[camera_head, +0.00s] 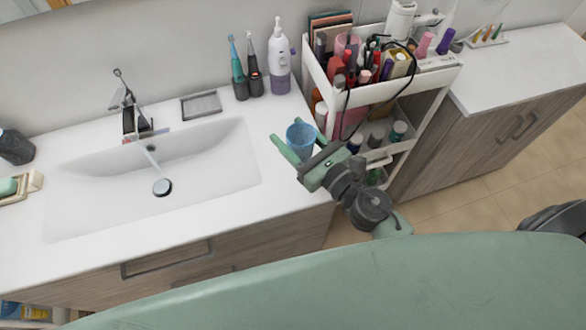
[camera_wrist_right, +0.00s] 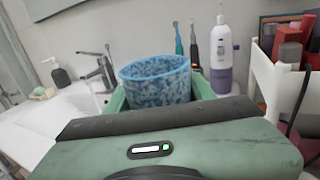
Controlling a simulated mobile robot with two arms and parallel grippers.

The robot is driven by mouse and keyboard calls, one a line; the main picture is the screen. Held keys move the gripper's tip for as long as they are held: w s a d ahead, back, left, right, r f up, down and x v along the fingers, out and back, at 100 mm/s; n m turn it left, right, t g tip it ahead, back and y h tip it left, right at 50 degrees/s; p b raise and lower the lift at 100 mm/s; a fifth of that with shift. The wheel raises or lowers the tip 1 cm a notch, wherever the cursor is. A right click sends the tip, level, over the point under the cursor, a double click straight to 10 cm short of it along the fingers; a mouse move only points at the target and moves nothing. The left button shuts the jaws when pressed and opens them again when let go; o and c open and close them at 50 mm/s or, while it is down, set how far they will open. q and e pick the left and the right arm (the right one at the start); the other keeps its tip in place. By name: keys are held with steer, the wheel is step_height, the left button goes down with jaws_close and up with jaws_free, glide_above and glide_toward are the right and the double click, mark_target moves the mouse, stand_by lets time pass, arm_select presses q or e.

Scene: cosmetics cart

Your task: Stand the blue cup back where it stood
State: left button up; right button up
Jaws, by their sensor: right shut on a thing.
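The blue cup (camera_head: 301,139) is speckled and stands upright at the right end of the white sink counter in the head view. My right gripper (camera_head: 290,146) is shut on it, with a green finger on either side. In the right wrist view the cup (camera_wrist_right: 157,82) sits between the fingers of the right gripper (camera_wrist_right: 160,95), its open rim up. The gripper body hides its lower part, so I cannot tell if its base touches the counter. My left gripper is not in view.
Two electric toothbrushes (camera_head: 239,75) and a white-purple bottle (camera_head: 279,62) stand behind the cup. The sink basin (camera_head: 150,180) is to the left. A crowded white cart (camera_head: 385,90) stands close on the right. Bare counter lies around the cup.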

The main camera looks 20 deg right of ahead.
step_height(320, 180, down, 7)
steer(key=b, duration=0.3)
steer(key=shift+r, duration=0.1)
arm_select(q)
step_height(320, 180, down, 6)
steer(key=b, duration=0.1)
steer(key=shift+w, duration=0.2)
arm_select(e)
steer(key=shift+f, duration=2.25)
steer(key=shift+f+b, duration=0.2)
steer(key=shift+b, duration=0.15)
steer(key=o, duration=1.5)
steer(key=shift+c, duration=0.2)
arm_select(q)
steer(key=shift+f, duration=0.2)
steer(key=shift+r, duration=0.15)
arm_select(e)
steer(key=shift+r, duration=0.1)
